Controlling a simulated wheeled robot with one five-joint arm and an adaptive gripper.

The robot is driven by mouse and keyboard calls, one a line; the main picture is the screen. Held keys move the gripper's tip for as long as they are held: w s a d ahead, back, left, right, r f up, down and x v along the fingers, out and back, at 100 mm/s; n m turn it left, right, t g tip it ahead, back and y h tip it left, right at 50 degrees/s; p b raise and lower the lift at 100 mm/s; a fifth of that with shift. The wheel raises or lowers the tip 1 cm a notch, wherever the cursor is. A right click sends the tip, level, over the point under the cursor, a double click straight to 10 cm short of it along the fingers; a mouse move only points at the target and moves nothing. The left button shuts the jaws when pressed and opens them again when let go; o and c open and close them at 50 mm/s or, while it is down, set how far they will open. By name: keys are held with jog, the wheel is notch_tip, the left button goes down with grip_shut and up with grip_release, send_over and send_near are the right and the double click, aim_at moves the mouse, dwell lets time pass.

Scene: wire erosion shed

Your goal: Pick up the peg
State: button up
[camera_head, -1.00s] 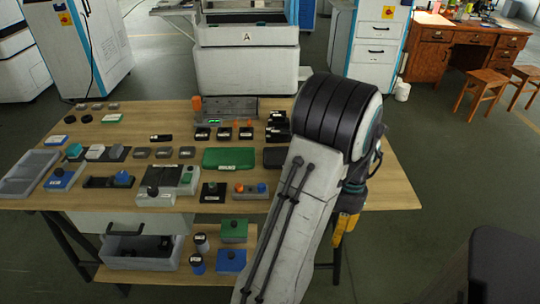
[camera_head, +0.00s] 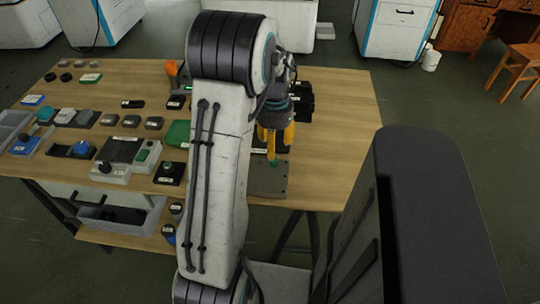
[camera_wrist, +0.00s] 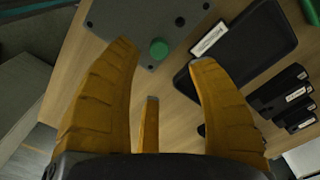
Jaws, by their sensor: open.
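A green round-topped peg (camera_wrist: 159,49) stands on a grey plate (camera_wrist: 128,22) that has dark holes. In the head view the green peg (camera_head: 273,163) shows just below my gripper, on the grey plate (camera_head: 269,184) near the table's front edge. My gripper (camera_wrist: 162,56) has yellow fingers spread apart, with nothing between them. In the wrist view the peg lies just beyond the fingertips, between their lines. In the head view my gripper (camera_head: 271,150) points down over the plate; its height above the peg is hard to tell.
A black labelled tray (camera_wrist: 241,45) lies close beside the plate, with several black blocks (camera_wrist: 284,98) beyond. The wooden table (camera_head: 345,120) is clear on the right. Blocks, a green tray (camera_head: 178,133) and fixtures fill its left. My arm hides part of the table.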

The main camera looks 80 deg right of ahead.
aim_at(274, 160)
jog(key=shift+a+m, duration=0.15)
jog(key=shift+m, duration=0.55)
jog(key=shift+f, duration=0.1)
jog(key=shift+f+m, duration=0.25)
jog(key=shift+m, duration=0.05)
jog(key=shift+f, duration=3.3)
jog(key=shift+c, duration=0.2)
jog(key=c, duration=1)
